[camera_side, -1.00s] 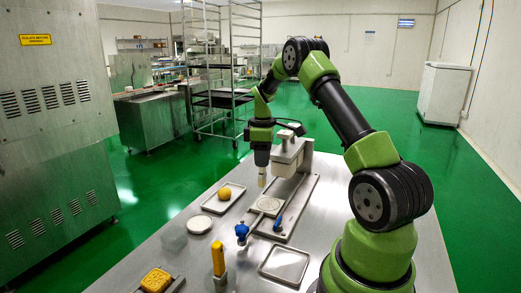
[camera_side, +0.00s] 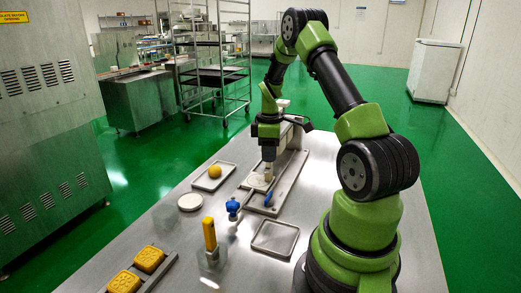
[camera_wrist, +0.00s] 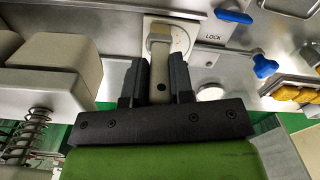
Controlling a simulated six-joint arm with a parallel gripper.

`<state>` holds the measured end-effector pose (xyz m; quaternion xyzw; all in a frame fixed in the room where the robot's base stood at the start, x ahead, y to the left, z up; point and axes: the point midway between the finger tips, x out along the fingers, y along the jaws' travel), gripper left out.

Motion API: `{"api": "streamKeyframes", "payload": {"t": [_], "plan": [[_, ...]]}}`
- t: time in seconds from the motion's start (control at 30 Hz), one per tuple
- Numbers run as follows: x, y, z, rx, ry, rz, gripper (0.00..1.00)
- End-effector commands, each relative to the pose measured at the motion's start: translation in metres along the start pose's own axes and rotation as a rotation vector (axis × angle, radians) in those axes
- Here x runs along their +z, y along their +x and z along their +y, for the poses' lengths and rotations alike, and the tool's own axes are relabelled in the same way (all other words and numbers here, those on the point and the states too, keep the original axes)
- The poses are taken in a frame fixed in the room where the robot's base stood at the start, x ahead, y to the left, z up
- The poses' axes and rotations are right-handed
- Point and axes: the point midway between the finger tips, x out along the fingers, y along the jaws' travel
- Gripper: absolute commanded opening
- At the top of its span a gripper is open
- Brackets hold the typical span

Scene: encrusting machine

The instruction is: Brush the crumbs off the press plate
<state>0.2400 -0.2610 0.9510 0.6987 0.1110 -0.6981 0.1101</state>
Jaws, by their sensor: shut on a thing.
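The press plate (camera_side: 256,181) is a pale round disc on the machine's flat metal base, and it also shows in the wrist view (camera_wrist: 182,40). My gripper (camera_side: 268,160) points down over the plate's right part. In the wrist view my gripper (camera_wrist: 159,75) is shut on a beige brush (camera_wrist: 158,48), whose far end overlaps the plate. In the side view the brush (camera_side: 268,173) reaches down to or just above the plate; I cannot tell if it touches. The brush and fingers hide part of the plate. Crumbs are too small to make out.
The press head (camera_wrist: 55,65) stands close beside my gripper. A blue lever (camera_side: 267,197) and blue knob (camera_side: 233,208) are in front.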

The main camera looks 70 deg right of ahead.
Motion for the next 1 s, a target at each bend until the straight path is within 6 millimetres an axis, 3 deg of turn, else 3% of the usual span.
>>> {"api": "streamKeyframes", "payload": {"t": [0.57, 1.0], "plan": [[-0.049, 0.000, 0.016, 0.002, -0.004, 0.000, 0.00], [-0.011, 0.000, 0.004, 0.000, 0.000, -0.001, 0.00]]}}
